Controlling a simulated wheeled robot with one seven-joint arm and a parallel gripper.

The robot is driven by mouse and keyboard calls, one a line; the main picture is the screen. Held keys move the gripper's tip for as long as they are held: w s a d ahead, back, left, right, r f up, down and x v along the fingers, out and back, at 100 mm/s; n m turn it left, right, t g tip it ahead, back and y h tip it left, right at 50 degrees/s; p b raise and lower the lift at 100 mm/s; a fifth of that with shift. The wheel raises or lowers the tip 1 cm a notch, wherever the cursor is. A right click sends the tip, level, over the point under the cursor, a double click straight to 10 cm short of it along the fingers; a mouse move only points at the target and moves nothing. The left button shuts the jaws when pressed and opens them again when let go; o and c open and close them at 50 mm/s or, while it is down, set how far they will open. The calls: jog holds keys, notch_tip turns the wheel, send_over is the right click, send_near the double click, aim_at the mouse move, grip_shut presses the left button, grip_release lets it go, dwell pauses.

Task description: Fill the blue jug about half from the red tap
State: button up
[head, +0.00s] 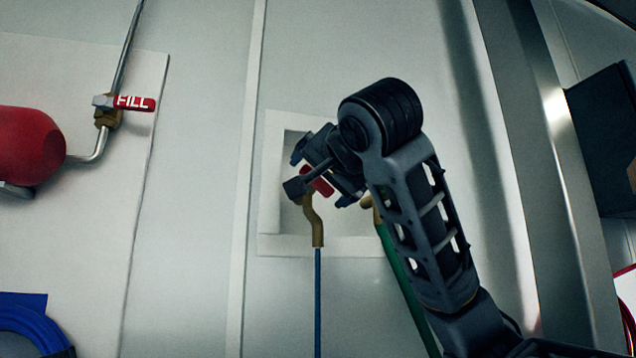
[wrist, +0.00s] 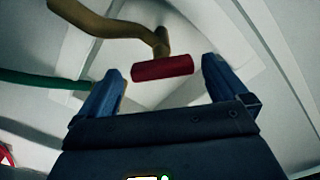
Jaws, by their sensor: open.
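A tap with a red handle (head: 322,183) and a brass spout (head: 313,220) sits in a pale square wall recess. My gripper (head: 322,177) is at this tap and partly covers it in the head view. In the wrist view the red handle (wrist: 162,68) lies crosswise between the two spread blue fingertips of my gripper (wrist: 163,67), with a gap on each side. The gripper is open and holds nothing. The brass pipe (wrist: 105,22) runs to the upper left there. No blue jug is recognizable in either view.
A thin blue line (head: 318,300) hangs from the spout; I cannot tell hose from stream. A green hose (head: 400,285) runs down beside it. At left are a red tank (head: 28,146), a red FILL handle (head: 134,103) and a coiled blue hose (head: 30,325). A dark box (head: 605,135) is at right.

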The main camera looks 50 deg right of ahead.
aim_at(314, 184)
jog(key=shift+x, duration=1.3)
jog(key=shift+c, duration=0.2)
jog(key=shift+a, duration=0.1)
jog(key=c, duration=0.9)
jog(key=shift+c, duration=0.2)
